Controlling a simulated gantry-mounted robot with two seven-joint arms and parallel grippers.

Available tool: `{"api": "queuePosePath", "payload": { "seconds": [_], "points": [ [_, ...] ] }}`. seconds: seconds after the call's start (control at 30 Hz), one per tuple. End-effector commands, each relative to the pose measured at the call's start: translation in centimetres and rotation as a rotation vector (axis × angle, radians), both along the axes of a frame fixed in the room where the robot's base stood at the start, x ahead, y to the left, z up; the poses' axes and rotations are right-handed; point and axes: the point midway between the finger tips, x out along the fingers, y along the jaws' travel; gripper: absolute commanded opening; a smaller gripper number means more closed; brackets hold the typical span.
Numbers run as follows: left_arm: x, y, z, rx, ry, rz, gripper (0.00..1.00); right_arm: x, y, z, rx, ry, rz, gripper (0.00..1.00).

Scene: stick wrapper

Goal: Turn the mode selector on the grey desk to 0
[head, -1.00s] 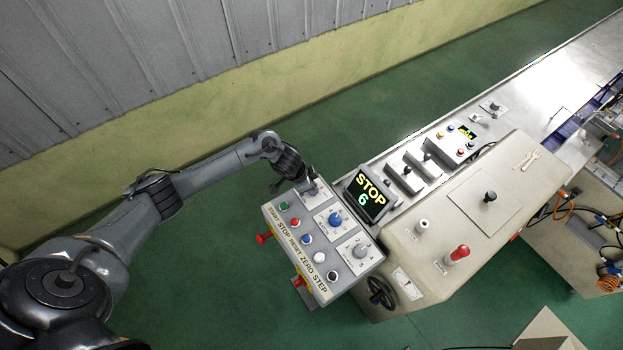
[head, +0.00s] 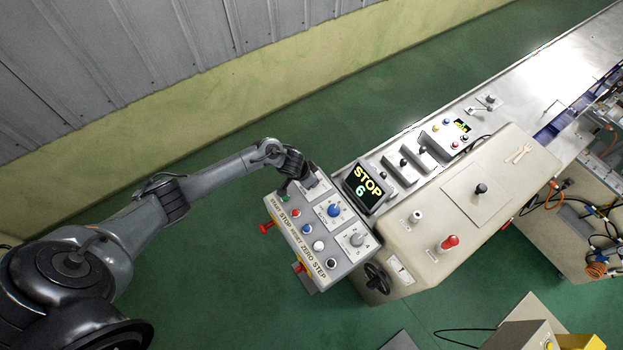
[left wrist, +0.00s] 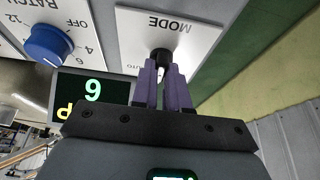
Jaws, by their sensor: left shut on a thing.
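The grey desk (head: 318,262) has a white MODE plate (head: 321,186) at its upper end, partly hidden by my left arm. The plate also shows upside down in the left wrist view (left wrist: 190,28). My left gripper (left wrist: 163,66) is shut on the dark mode selector knob (left wrist: 160,54) at the plate's edge in that view. The fingers hide most of the knob, and its pointer direction cannot be told. In the head view the left gripper (head: 308,183) is over the MODE plate. My right gripper is not in view.
A blue BATCH knob (head: 334,210), a grey knob (head: 357,239) and a row of push buttons share the desk. A red-topped knob (head: 448,243) and a black handwheel (head: 376,278) are on the neighbouring machine.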

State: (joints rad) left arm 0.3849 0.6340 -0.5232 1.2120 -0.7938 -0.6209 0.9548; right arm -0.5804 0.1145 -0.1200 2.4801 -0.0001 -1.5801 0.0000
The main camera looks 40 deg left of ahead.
Motion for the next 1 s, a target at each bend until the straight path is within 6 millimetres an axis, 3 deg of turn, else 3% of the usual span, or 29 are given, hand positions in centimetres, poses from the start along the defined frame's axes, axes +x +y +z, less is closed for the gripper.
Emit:
{"api": "queuePosePath", "payload": {
  "seconds": [0.07,0.1,0.23,0.67,1.0],
  "points": [
    [0.1,-0.1,0.2,-0.002,-0.004,-0.002,0.00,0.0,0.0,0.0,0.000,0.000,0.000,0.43],
    [0.1,-0.1,0.2,-0.002,-0.004,-0.002,0.18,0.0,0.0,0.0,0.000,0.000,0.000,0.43],
    [0.1,-0.1,0.1,-0.002,-0.003,-0.002,0.38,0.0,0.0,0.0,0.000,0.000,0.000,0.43],
    [-0.2,0.1,0.6,0.000,-0.001,-0.002,0.39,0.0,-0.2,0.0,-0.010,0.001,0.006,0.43],
    [-2.1,0.6,5.4,0.001,-0.003,-0.005,0.39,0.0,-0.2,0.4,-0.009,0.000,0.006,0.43]
  ]
}}
